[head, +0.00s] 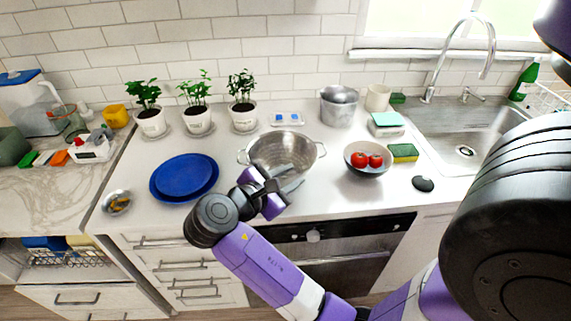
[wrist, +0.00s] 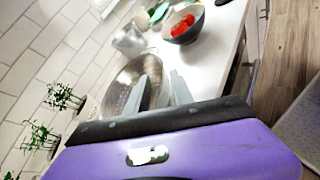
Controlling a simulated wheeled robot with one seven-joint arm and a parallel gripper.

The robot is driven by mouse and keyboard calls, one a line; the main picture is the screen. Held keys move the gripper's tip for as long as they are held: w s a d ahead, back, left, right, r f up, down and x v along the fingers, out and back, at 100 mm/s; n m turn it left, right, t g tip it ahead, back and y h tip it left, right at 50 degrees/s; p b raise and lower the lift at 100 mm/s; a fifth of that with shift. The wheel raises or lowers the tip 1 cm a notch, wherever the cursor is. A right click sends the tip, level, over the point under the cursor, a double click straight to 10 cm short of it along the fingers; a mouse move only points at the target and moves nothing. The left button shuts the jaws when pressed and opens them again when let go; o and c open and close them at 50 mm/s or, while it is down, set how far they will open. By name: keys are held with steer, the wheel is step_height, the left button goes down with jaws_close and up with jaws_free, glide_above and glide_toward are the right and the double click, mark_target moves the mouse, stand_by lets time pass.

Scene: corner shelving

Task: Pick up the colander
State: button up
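The colander (head: 280,151) is a silver metal bowl with two side handles, standing on the white counter (head: 225,148) near the middle. It also shows in the wrist view (wrist: 128,84), partly hidden behind my fingers. My gripper (head: 288,181) is at the colander's near side, and its grey fingers overlap the near rim in the head view. In the wrist view the two fingers (wrist: 160,92) stand apart with nothing visible gripped between them. I cannot tell whether they touch the colander.
Blue plates (head: 185,177) lie left of the colander. A bowl with tomatoes (head: 367,160) and a sponge (head: 403,152) are to its right. A metal pot (head: 339,107) and potted plants (head: 242,103) stand behind. The sink (head: 465,140) is further right.

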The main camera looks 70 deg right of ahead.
steer(key=x, duration=0.6)
steer(key=shift+s+d+f+p, duration=0.1)
steer(key=shift+d+f+p, duration=0.15)
steer(key=shift+p, duration=0.1)
steer(key=shift+c, duration=0.5)
jaws_close()
steer(key=shift+a, duration=0.1)
stand_by(0.5)
